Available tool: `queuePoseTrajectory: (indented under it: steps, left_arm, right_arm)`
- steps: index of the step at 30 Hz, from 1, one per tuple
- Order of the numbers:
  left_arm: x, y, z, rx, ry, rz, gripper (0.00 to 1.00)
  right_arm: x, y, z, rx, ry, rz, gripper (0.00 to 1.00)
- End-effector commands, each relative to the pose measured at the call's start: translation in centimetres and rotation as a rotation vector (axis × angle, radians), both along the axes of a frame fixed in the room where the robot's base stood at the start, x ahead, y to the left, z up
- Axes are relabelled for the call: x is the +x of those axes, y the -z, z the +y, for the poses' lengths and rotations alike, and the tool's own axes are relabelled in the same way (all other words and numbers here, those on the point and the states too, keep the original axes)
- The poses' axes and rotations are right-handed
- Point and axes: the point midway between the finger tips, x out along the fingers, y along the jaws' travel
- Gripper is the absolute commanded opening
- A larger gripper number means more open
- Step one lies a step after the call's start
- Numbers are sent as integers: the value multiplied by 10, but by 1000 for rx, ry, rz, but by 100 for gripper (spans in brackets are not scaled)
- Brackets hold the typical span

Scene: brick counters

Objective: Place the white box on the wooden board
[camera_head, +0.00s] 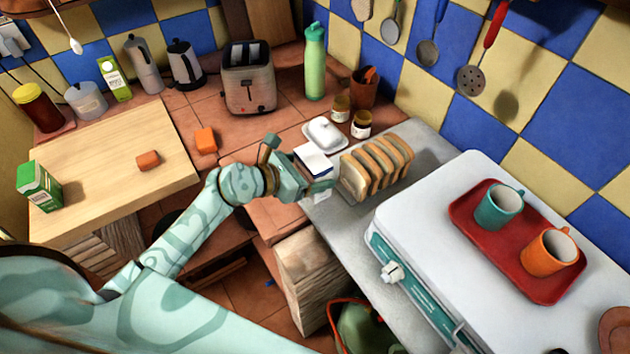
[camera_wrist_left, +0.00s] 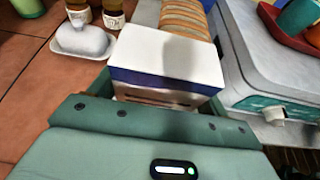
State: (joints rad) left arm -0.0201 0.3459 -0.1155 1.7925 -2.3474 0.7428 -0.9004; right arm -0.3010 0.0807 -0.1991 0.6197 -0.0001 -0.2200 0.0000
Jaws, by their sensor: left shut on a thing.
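The white box (camera_head: 313,160), with a dark blue band, is between the fingers of my left gripper (camera_head: 312,180), which is shut on it. The box fills the middle of the left wrist view (camera_wrist_left: 168,55), its lower part hidden by the gripper. It is beside the sliced bread, over the right counter's edge; I cannot tell whether it touches the counter. The pale wooden board (camera_head: 90,165) lies on the left, well apart from the box. An orange block (camera_head: 148,160) and a green carton (camera_head: 39,186) are on it. My right gripper is not in view.
A white butter dish (camera_head: 325,135), jars (camera_head: 361,125) and sliced bread (camera_head: 378,167) stand close around the box. A toaster (camera_head: 249,80) and another orange block (camera_head: 206,141) are on the tiled counter. The board's middle and front are mostly bare.

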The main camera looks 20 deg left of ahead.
Motion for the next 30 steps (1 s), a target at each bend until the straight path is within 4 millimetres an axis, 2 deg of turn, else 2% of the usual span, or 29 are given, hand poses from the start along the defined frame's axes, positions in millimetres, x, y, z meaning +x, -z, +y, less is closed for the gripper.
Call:
queuePoseTrajectory:
  steps: [6, 12, 24, 25, 27, 30]
  left_arm:
    - [11, 13, -1, -2, 0, -1, 54]
    - [13, 44, -1, -2, -1, 2, 54]
    - [13, 48, 0, 0, 0, -1, 54]
    - [13, 49, 0, 0, 0, -1, 80]
    - [13, 48, 0, 0, 0, -1, 99]
    - [13, 47, 0, -1, 0, -1, 99]
  right_arm:
    - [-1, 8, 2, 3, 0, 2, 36]
    - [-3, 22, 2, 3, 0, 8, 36]
    - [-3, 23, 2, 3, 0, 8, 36]
    - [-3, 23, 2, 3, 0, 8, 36]
    - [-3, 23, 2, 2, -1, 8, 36]
    - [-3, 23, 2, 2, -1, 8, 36]
